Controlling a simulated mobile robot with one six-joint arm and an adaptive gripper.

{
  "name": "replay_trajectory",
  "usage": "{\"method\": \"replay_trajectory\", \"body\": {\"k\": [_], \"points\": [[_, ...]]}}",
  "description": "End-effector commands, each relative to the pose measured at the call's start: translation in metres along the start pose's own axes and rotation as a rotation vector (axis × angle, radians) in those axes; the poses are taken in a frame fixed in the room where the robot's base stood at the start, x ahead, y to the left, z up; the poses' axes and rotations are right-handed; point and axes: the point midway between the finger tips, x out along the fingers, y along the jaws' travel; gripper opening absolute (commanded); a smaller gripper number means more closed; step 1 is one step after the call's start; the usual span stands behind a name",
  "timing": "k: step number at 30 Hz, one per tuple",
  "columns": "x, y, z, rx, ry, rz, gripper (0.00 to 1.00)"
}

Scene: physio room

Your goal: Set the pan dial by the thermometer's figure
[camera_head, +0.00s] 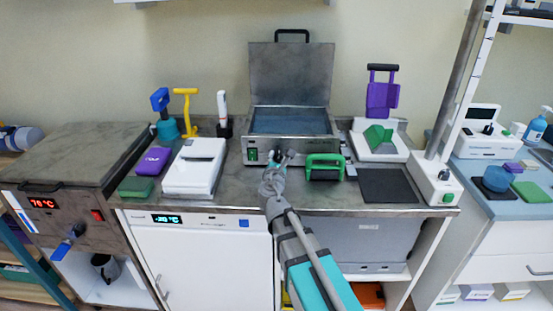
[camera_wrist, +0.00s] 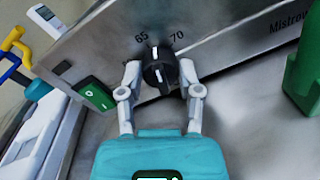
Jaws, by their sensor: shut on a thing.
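The steel pan (camera_head: 290,150) stands mid-counter with its lid raised and bluish liquid inside. Its black dial (camera_wrist: 160,68) is on the front panel, with the figures 65 and 70 printed above it. The dial's white mark points up between these two figures. My gripper (camera_wrist: 160,75) is shut on the dial, one finger on each side; it also shows in the head view (camera_head: 284,157). A white handheld device (camera_head: 222,105), probably the thermometer, stands in a black holder behind left of the pan. It also shows in the wrist view (camera_wrist: 44,16); its figure is too small to read.
A lit green switch (camera_wrist: 97,94) sits left of the dial. A green handled tool (camera_head: 325,168) stands close on the right. A white box (camera_head: 195,168) lies left, a dark mat (camera_head: 388,186) right. A heater with a red display (camera_head: 44,203) stands far left.

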Motion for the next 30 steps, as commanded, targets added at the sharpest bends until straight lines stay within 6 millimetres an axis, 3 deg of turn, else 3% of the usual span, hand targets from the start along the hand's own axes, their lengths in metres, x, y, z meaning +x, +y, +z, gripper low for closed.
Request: {"method": "replay_trajectory", "body": {"k": [18, 30], "points": [[0.0002, 0.0, 0.0008, 0.562, 0.037, -0.007, 0.0], [0.0002, -0.0001, 0.0005, 0.772, 0.051, -0.009, 0.0]]}}
